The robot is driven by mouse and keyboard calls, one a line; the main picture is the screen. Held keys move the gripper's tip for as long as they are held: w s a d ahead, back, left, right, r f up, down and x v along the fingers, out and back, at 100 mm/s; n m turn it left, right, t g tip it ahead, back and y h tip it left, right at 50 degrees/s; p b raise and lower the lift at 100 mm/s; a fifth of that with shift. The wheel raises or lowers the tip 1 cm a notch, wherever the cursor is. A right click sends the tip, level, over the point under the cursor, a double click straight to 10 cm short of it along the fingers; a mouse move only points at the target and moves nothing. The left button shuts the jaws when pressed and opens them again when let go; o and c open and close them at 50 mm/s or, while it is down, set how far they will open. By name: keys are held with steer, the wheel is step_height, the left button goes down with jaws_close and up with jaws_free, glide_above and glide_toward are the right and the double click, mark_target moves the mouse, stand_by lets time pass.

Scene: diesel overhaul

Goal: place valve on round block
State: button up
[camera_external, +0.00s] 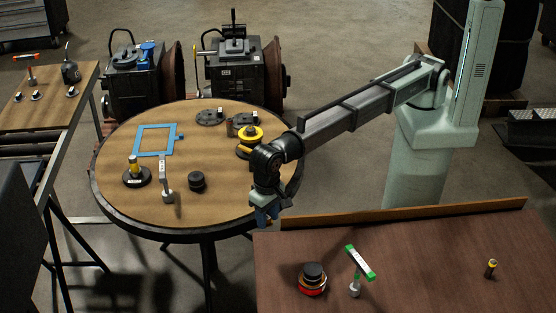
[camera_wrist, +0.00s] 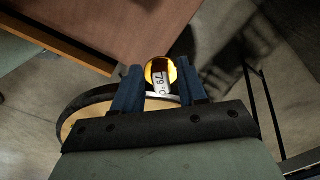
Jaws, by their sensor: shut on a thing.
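My gripper (camera_external: 266,212) points down at the gap between the round table and the near brown table. The held piece cannot be made out in the outside view. A dark round block (camera_external: 197,181) stands on the round table. Another dark round block with a red-orange lower part (camera_external: 312,279) stands on the near table. I cannot tell which block is meant.
The round table (camera_external: 215,215) also holds a blue frame (camera_external: 156,140), a yellow cylinder on a black base (camera_external: 136,175), a white-tagged stem (camera_external: 166,182) and a yellow-topped part (camera_external: 248,134). The near table (camera_external: 430,265) has a raised back edge, a green-topped stem (camera_external: 360,262) and a small yellow cylinder (camera_external: 491,268).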

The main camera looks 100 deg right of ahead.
mark_target(317, 274)
steer(key=s+a+r+n, duration=0.2)
steer(key=s+a+n, duration=0.85)
steer(key=s, duration=0.25)
steer(key=shift+m, duration=0.45)
steer(key=shift+w+a+f, duration=0.1)
steer(key=shift+a+f, duration=0.1)
steer(key=shift+f, duration=2.25)
steer(key=shift+w+a+f, duration=0.1)
steer(key=shift+a+f, duration=0.05)
steer(key=shift+f, duration=2.25)
steer(key=shift+f, duration=0.15)
steer(key=o, duration=1.1)
step_height(317, 274, up, 12)
steer(key=shift+r, duration=0.2)
